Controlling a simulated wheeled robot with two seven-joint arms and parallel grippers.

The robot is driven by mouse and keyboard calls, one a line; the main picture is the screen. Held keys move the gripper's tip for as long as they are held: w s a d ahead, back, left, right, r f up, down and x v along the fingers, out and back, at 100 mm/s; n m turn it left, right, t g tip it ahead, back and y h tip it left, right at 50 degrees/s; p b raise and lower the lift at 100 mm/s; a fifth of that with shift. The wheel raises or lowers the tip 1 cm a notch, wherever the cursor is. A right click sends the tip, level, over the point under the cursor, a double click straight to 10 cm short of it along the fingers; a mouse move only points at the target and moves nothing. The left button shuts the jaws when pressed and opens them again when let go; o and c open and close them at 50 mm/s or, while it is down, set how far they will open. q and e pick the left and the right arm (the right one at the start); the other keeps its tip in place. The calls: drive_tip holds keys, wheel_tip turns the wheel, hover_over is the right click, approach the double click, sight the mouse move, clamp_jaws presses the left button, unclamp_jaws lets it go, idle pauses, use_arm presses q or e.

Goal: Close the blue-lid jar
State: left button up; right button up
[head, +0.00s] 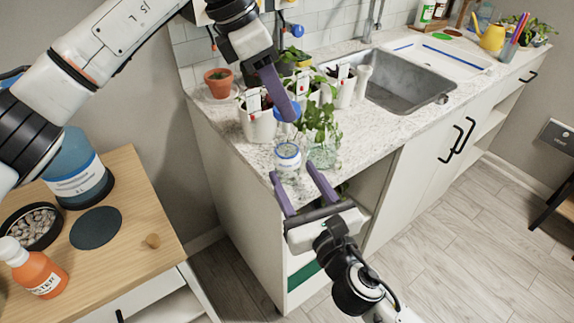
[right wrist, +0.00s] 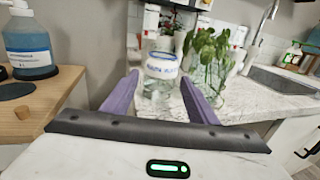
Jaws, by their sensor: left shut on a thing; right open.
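The jar (head: 288,158) is clear glass with a blue-and-white band around its upper part. It stands upright near the counter's front corner, and it also shows in the right wrist view (right wrist: 160,85). My left gripper (head: 289,116) points down above the jar, shut on a blue lid (head: 297,110) that its fingers partly hide. The lid is apart from the jar. My right gripper (head: 292,172) is open at the counter's front edge, its fingers pointing at the jar. In the right wrist view the jar shows between the fingertips; I cannot tell whether they touch it.
A glass with leafy cuttings (head: 323,150) stands close right of the jar. White planters (head: 257,124) and a terracotta pot (head: 219,86) stand behind. A sink (head: 405,85) is farther right. A wooden side table (head: 130,190) at left holds bottles and a dish of pebbles.

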sight(292, 172)
drive_tip(key=shift+x, duration=2.3)
drive_tip(key=c, duration=1.3)
use_arm(q)
drive_tip(key=shift+f, duration=2.5)
drive_tip(key=shift+f, duration=0.9)
drive_tip(key=shift+f, duration=0.55)
use_arm(e)
clamp_jaws()
